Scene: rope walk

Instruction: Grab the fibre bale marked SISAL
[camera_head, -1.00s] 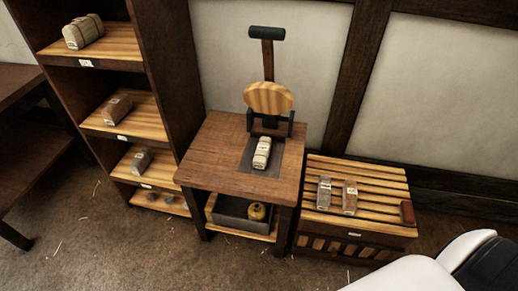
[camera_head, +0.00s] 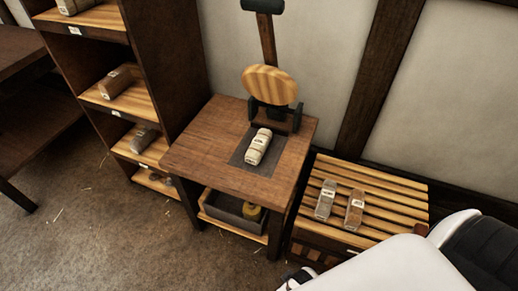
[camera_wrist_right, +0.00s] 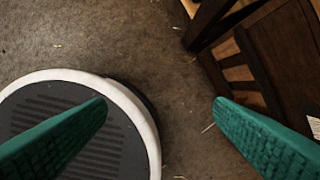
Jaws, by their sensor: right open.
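Several small wrapped fibre bales with white labels are in the head view; the lettering is too small to read, so I cannot tell which is marked SISAL. A cream bale (camera_head: 258,147) lies on the dark plate of the wooden table. A grey bale (camera_head: 325,199) and a brown bale (camera_head: 354,208) lie side by side on the slatted crate. Other bales sit on the shelf unit: a brown one (camera_head: 115,82), a grey one (camera_head: 144,139) and a pale one at the top edge. My right gripper (camera_wrist_right: 160,105) is open and empty above the floor. My left gripper is out of view.
The shelf unit (camera_head: 165,60) stands left of the table (camera_head: 205,135). A press with a round wooden disc (camera_head: 270,86) rises behind the cream bale. A grey tray (camera_head: 228,209) is under the table. The slatted crate (camera_head: 390,205) stands at right. Floor in front is clear.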

